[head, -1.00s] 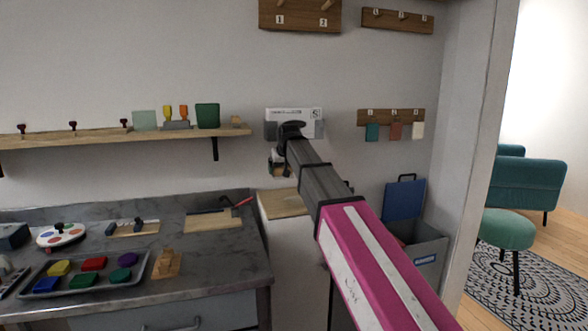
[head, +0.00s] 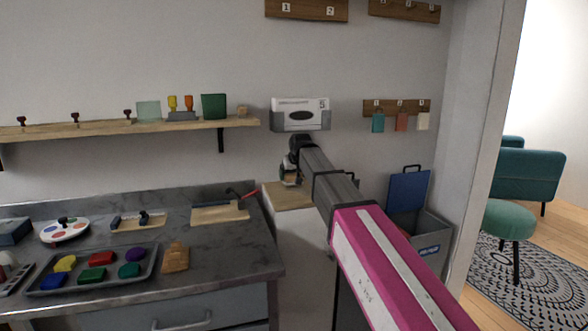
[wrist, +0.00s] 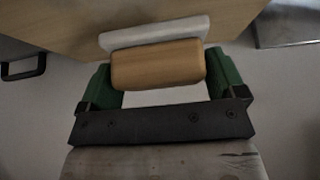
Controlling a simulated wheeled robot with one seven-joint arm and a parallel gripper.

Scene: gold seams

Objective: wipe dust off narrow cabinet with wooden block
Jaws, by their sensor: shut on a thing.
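The narrow cabinet (head: 300,235) has pale sides and a light wooden top (head: 291,200), and stands right of the counter. My gripper (head: 289,177) is over the back left part of that top. In the wrist view my gripper (wrist: 160,85) has green fingers shut on the wooden block (wrist: 158,64), with a white pad (wrist: 155,33) on its far side. The pad faces the wooden top (wrist: 75,25); I cannot tell whether they touch. I cannot make out dust on the visible part of the top. The block is mostly hidden in the head view.
A grey counter (head: 215,262) at left holds a tray of coloured pieces (head: 60,287) and a small wooden piece (head: 176,257). A white box in a holder (head: 300,114) is on the wall above the cabinet. A grey bin (head: 432,240) stands to the right.

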